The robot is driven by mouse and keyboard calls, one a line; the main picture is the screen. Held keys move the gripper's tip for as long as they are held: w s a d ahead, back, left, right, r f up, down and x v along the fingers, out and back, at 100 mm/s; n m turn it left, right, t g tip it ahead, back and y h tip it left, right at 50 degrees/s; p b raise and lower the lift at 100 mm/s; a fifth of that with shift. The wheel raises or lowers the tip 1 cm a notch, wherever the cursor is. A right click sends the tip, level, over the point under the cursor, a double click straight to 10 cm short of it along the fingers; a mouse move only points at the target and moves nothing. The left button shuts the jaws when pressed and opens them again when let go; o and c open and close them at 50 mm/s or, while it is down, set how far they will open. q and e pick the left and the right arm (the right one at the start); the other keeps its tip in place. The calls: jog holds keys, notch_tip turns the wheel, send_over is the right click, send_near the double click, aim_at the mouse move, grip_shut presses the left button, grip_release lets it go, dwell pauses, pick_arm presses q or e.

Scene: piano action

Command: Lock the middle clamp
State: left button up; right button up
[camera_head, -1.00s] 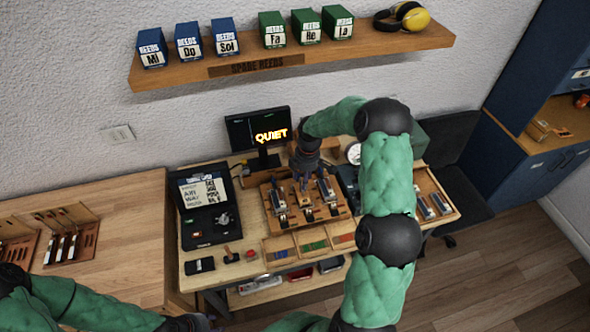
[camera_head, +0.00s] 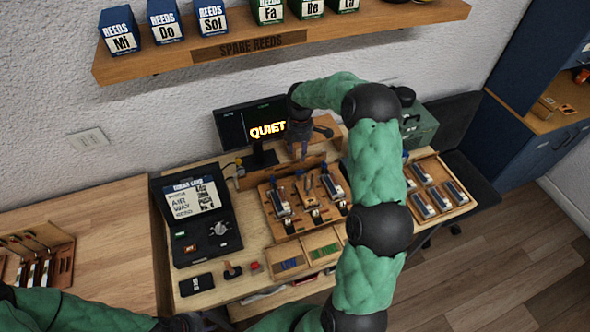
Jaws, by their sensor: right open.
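A wooden fixture (camera_head: 288,228) on the workbench carries a row of metal clamps. The middle clamp (camera_head: 309,188) sits between the left clamp (camera_head: 280,203) and the right clamp (camera_head: 333,187). It is too small to tell whether its lever is locked. My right gripper (camera_head: 304,155) is open and points down above and behind the fixture's back edge, apart from the middle clamp. My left gripper (camera_head: 190,322) is only partly in view at the bottom edge, far from the clamps; its fingers cannot be made out.
A monitor (camera_head: 252,128) stands behind the fixture, close to my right gripper. A black case (camera_head: 202,222) is to the left, small trays (camera_head: 290,266) in front, and a reed tray (camera_head: 432,184) to the right. A shelf (camera_head: 290,38) hangs above.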

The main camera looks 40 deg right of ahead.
notch_tip(320, 180, down, 11)
jog(key=shift+w+f, duration=0.15)
dwell(0.5)
grip_shut()
grip_release()
notch_tip(320, 180, up, 12)
dwell(0.4)
